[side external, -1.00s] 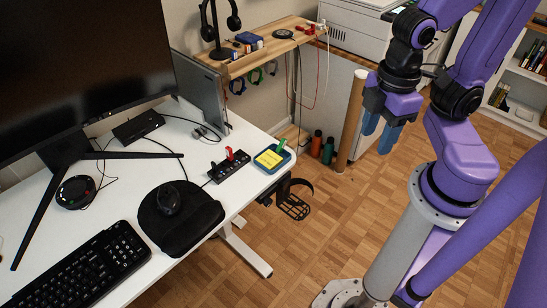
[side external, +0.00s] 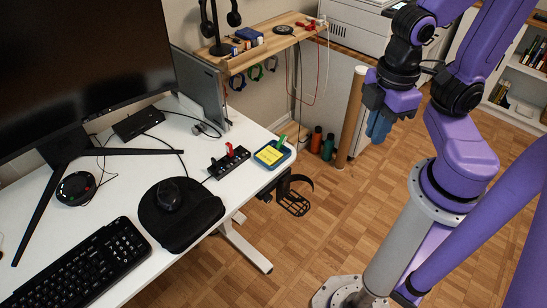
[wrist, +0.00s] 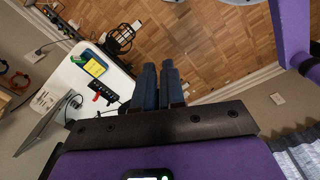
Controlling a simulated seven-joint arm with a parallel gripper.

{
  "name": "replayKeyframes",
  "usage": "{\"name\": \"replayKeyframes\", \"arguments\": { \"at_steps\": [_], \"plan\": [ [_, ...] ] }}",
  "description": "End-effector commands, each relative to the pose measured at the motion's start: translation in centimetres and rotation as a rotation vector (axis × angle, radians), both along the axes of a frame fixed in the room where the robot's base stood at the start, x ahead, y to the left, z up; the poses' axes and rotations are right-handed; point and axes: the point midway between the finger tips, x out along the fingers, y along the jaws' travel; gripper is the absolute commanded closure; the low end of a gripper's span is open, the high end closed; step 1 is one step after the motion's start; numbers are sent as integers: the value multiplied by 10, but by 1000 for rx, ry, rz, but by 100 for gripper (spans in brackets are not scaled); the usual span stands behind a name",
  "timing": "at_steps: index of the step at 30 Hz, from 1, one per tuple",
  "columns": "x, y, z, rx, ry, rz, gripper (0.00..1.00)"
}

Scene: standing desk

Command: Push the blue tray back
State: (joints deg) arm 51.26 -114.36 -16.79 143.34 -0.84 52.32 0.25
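The blue tray (side external: 287,158) sits at the right edge of the white desk, near its far corner. It holds a yellow note (side external: 270,156) and a green item (side external: 281,141). The tray also shows in the wrist view (wrist: 79,60), left of my fingers. My gripper (side external: 378,127) is in the air to the right of the desk, clear of the tray, with its blue fingers pointing down. In the wrist view the fingers (wrist: 159,70) lie close together with nothing visible between them.
A black hub with a red stick (side external: 229,162) lies on the desk just left of the tray. A wooden shelf (side external: 270,47) stands behind. A brown post (side external: 350,118) and bottles (side external: 322,143) stand beyond the desk. Floor between desk and my arm is open.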

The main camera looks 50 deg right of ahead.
Motion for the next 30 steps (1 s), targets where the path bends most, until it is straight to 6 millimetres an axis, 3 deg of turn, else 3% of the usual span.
{"name": "replayKeyframes", "arguments": {
  "at_steps": [5, 14, 21, 30],
  "plan": [
    [20, -8, -20, -155, -65, 98, 100],
    [80, -15, -62, -524, -253, 471, 100],
    [116, 2, -100, -728, -368, 854, 100],
    [129, 33, -167, -846, -417, 1388, 100]
  ]
}}
